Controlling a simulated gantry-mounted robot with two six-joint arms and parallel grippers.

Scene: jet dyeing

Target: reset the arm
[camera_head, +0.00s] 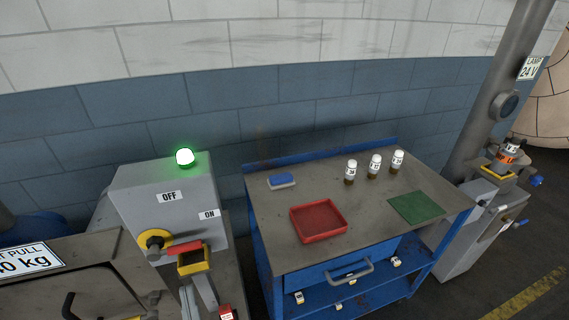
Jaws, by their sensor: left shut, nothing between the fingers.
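I cannot make out either gripper in the head view, and no arm of mine shows clearly. A grey control box (150,198) stands left of centre with OFF and ON labels and a lit green lamp (185,157) on top.
A blue workbench (268,236) bears a red tray (318,219), a blue-and-white block (281,180), a green mat (416,207) and three labelled vials (374,167). A grey pipe (493,95) rises at right. A machine (50,292) with a dark handle fills the lower left.

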